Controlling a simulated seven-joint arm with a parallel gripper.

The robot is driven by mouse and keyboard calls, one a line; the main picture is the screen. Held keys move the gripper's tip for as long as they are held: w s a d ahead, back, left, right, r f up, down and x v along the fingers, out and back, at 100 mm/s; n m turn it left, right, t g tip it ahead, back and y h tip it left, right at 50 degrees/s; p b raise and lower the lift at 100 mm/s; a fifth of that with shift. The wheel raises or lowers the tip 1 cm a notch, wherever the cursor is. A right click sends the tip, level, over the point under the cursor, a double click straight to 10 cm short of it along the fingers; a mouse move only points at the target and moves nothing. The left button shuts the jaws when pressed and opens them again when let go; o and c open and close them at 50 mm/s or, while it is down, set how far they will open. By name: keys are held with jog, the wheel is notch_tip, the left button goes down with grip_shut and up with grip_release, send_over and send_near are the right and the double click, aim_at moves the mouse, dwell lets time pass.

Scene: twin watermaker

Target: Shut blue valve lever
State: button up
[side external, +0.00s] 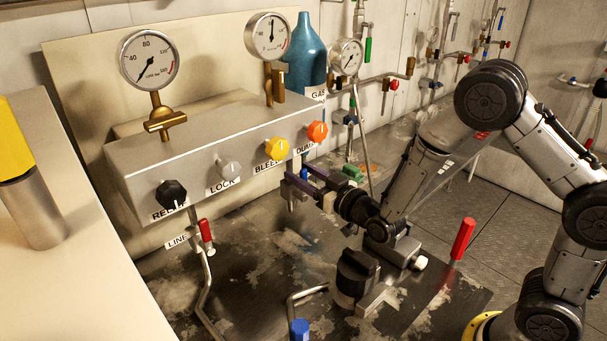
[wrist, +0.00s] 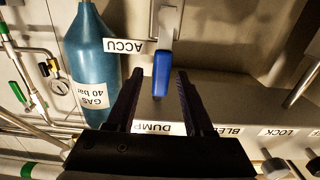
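The blue valve lever (wrist: 161,75) shows in the wrist view, hanging from a grey metal stem beside the ACCU label (wrist: 124,46). My gripper (wrist: 160,73) is open, with one dark finger on each side of the lever in the picture. The lower part of the lever overlaps the space between the fingertips, and gaps show on both sides. Depth between lever and fingers is hard to tell. In the side external view my gripper (side external: 291,188) is below the yellow knob and the panel's right end, where the fingers largely hide the lever.
A grey panel box (side external: 215,150) carries black, grey, yellow (side external: 278,148) and orange (side external: 317,131) knobs close above my gripper. A blue gas bottle (side external: 304,55) stands behind it. A red lever (side external: 206,231), another red handle (side external: 463,239) and a blue handle (side external: 299,329) stand nearby.

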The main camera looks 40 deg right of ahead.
grip_shut()
dwell(1.3)
